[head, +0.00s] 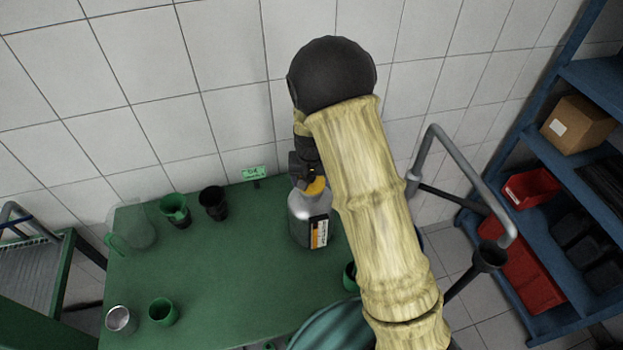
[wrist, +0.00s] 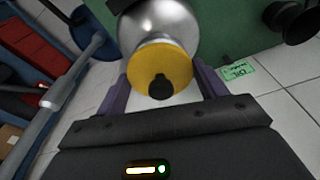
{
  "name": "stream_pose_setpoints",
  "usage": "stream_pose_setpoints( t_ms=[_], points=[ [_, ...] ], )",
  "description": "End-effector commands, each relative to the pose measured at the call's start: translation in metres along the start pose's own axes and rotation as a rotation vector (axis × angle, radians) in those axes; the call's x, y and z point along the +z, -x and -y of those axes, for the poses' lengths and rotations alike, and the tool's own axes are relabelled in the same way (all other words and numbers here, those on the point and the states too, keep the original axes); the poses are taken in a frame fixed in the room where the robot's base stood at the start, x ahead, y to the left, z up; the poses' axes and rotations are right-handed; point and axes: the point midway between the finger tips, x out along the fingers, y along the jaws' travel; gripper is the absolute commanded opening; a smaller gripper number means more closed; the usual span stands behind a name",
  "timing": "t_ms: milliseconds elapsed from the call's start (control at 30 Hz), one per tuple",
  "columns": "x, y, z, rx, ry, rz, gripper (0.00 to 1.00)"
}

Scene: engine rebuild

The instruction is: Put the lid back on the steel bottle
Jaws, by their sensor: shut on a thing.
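The steel bottle (head: 305,207) stands upright at the back right of the green table, silver with a dark label. Its shiny shoulder (wrist: 158,22) fills the top of the wrist view. The yellow lid (wrist: 150,66) with a black knob is between my gripper's two fingers (wrist: 163,84), which are shut on it. In the head view, the lid (head: 316,187) is at the top of the bottle, under my gripper (head: 304,172). I cannot tell whether the lid is fully seated. My arm hides part of the bottle's right side.
On the green table (head: 235,290) are a clear jug (head: 133,228), a green cup (head: 163,311), a metal cup (head: 121,319) and a black cup (head: 213,202). A green funnel-like cup (head: 175,209) stands nearby. Blue shelves (head: 590,80) and a grey bent pipe (head: 470,165) are right.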

Motion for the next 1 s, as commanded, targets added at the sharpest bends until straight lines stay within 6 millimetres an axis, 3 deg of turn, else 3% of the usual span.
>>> stream_pose_setpoints(
  t_ms=[200,233,333,367,1000],
  points=[
    [-0.0001,0.0001,0.0001,0.000,0.000,0.000,0.49],
    [-0.0001,0.0001,0.0001,0.000,0.000,0.000,0.75],
    [-0.0001,0.0001,0.0000,0.000,0.000,0.000,0.94],
    [-0.0001,0.0001,0.0000,0.000,0.000,0.000,0.96],
    [-0.0016,0.0092,-0.0001,0.000,-0.001,-0.001,1.00]
  ],
)
